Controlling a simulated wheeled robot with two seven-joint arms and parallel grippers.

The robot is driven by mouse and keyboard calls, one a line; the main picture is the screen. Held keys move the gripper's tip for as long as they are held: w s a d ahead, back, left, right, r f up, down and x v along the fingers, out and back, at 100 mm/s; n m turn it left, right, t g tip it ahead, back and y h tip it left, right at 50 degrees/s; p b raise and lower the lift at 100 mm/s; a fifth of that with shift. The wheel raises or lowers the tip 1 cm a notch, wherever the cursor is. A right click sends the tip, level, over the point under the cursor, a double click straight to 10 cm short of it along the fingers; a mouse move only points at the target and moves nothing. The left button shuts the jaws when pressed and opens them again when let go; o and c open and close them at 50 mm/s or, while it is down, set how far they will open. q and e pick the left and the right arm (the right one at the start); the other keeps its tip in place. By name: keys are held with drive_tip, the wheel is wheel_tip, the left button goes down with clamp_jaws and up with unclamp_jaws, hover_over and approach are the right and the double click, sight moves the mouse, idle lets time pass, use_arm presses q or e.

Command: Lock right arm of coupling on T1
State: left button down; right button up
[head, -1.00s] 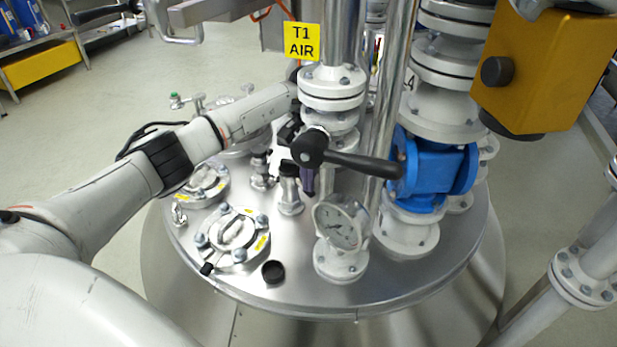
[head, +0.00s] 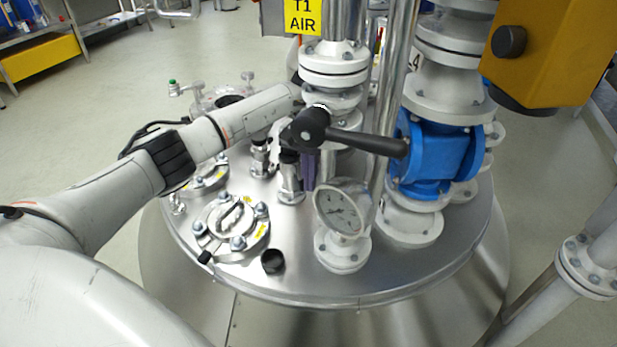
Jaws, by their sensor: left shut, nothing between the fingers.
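The T1 sign (head: 303,16) is yellow, on the pipe above the round steel vessel top. Below it, a steel stub (head: 291,185) with a dark upper fitting stands on the lid, beside a second stub (head: 260,158). I cannot make out separate coupling arms on either. My left arm reaches in from the left, and my left gripper (head: 279,145) is shut and empty, near the dark fitting. A black lever handle (head: 350,141) and its hub hide much of it. I cannot tell whether it touches anything. My right gripper is not in view.
A blue valve (head: 435,158) is to the right, with a yellow box (head: 550,55) above. Bolted ports (head: 231,226) and a small black cap (head: 272,262) are on the lid's front left.

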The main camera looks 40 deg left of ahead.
use_arm(q)
drive_tip(key=shift+d+r, duration=0.25)
drive_tip(key=shift+r, duration=0.2)
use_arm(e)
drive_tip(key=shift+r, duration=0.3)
use_arm(q)
wheel_tip(320, 180, up, 6)
drive_tip(key=p, duration=0.4)
drive_tip(key=shift+f+p, duration=0.15)
drive_tip(key=shift+p, duration=0.15)
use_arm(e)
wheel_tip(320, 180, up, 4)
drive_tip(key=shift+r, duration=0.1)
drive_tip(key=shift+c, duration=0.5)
